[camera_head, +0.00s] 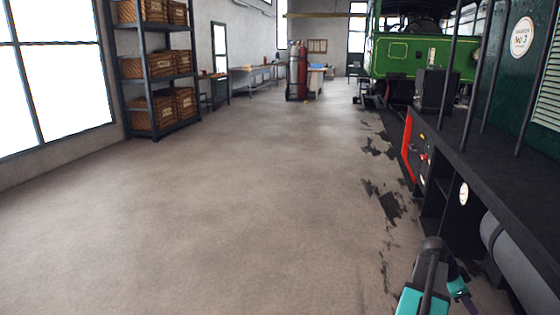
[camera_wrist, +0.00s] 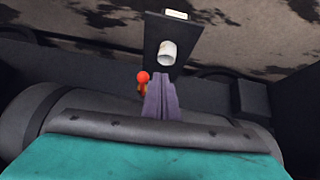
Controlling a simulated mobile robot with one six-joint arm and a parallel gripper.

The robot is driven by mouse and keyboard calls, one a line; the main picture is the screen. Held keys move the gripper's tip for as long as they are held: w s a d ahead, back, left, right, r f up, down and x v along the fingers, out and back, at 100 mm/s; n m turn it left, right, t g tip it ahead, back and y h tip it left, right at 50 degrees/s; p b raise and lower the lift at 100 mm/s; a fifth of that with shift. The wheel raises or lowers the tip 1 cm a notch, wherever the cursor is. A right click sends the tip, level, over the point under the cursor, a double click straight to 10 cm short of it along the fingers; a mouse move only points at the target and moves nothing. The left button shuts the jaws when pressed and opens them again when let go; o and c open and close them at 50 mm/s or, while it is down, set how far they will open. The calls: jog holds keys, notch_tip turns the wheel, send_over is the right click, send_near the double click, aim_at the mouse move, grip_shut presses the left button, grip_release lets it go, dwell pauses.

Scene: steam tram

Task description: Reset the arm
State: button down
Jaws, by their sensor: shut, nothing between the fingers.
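My gripper (camera_wrist: 162,88) shows in the wrist view as purple fingers pressed together, with nothing between them. In the head view my arm is at the bottom right, and the purple gripper (camera_head: 461,290) is beside the tram's black side. A grey cylindrical tank (camera_wrist: 60,102) lies behind the fingers in the wrist view. A red ball knob (camera_wrist: 143,76) shows just left of the fingertips; I cannot tell whether they touch it. Above it is a dark panel (camera_wrist: 158,32) with a white round part.
The tram's black running board (camera_head: 500,160) and grey tank (camera_head: 515,255) are close on the right. A green vehicle (camera_head: 420,58) stands further back. Shelves with baskets (camera_head: 150,75) are at the left, gas cylinders (camera_head: 298,70) at the back. The floor between is clear.

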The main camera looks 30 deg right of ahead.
jog(key=w+a+f+n+p, duration=0.2)
jog(key=w+a+f, duration=0.1)
jog(key=w+a, duration=0.4)
jog(key=w+a+f+n+p, duration=0.25)
jog(key=w+a, duration=0.25)
jog(key=w, duration=0.4)
jog(key=w+a+f+n+t+p, duration=0.15)
jog(key=w+a+f, duration=0.3)
jog(key=a, duration=0.55)
jog(key=w+a+f+n+p, duration=0.25)
jog(key=w+a+f, duration=0.2)
jog(key=a, duration=0.65)
jog(key=s+a+f+n+y+p, duration=0.1)
jog(key=a+f+n+p, duration=0.15)
jog(key=a, duration=0.55)
jog(key=s+a+f+n+y+p, duration=0.1)
jog(key=s+a+f+n, duration=0.2)
jog(key=a, duration=0.6)
jog(key=s+a+f+n+y+p, duration=0.1)
jog(key=s+a+n, duration=0.4)
jog(key=a, duration=0.3)
jog(key=s+a+f+n+g+y+p, duration=0.1)
jog(key=s+a+f+n+y, duration=0.1)
jog(key=s+a+n, duration=0.3)
jog(key=a+n, duration=0.2)
jog(key=a, duration=0.2)
jog(key=shift+s+f+n, duration=0.15)
jog(key=shift+s+n, duration=0.15)
jog(key=shift+s, duration=0.05)
